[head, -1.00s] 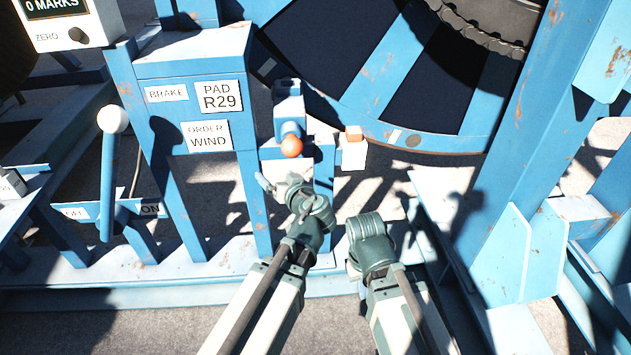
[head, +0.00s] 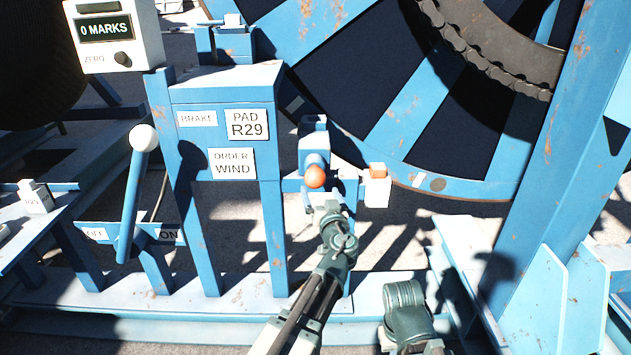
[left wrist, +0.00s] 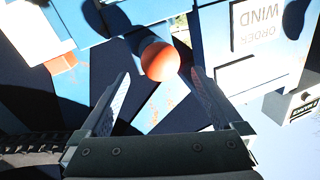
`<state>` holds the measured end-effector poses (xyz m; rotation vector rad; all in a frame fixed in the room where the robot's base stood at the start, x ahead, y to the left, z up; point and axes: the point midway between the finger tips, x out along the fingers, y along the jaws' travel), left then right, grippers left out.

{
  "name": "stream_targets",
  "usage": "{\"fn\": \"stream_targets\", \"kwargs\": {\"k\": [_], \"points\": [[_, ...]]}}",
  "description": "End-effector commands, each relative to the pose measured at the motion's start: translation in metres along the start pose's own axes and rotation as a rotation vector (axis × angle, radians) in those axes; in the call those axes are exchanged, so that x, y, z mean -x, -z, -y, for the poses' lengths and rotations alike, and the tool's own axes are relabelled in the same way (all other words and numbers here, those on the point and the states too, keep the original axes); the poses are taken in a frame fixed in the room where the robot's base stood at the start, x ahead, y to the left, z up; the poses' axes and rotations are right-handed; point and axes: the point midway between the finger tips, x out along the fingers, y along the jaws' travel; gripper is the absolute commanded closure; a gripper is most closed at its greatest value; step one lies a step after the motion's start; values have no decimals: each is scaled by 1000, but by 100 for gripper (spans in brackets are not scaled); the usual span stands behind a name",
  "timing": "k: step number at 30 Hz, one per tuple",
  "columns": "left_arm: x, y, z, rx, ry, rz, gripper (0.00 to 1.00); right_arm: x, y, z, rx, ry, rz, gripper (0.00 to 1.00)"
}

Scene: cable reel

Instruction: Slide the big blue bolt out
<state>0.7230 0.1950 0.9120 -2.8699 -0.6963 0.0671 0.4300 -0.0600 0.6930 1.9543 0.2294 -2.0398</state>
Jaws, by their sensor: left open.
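The big blue bolt (head: 316,160) ends in an orange ball knob (head: 315,177) and sits in a blue block beside the labelled post. My left gripper (head: 316,198) is just below the knob in the head view, open and empty. In the left wrist view the knob (left wrist: 160,62) shows between and just beyond the two spread fingertips (left wrist: 160,80), with no visible grip on it. The blue bolt shaft is mostly hidden behind the knob there. A joint of my other arm shows at the bottom of the head view, but no right gripper is visible.
A white block with an orange top (head: 376,185) stands just right of the bolt. The big reel (head: 395,130) is behind. The post with the order plate (head: 232,163) and the brake lever (head: 134,190) are to the left. A blue upright (head: 555,140) stands right.

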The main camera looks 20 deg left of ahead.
Motion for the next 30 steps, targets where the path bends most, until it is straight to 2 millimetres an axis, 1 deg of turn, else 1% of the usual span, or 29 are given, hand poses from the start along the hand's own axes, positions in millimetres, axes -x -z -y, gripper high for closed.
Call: {"fn": "stream_targets", "kwargs": {"k": [1,6,12,18,26,29,30], "points": [[-15,0,-1,0,3,1,0,0,0,0,0,0,0,100],[-45,0,-1,0,2,1,0,0,0,0,0,0,0,100],[-68,0,0,0,2,1,0,0,0,0,0,0,0,100],[-76,0,0,0,0,0,0,0,0,0,0,0,0,100],[-76,0,0,0,0,0,0,0,0,0,0,0,0,100],[-76,0,0,0,0,0,16,0,0,0,0,0,0,100],[-76,0,0,0,0,0,23,0,0,0,0,0,0,100]]}}
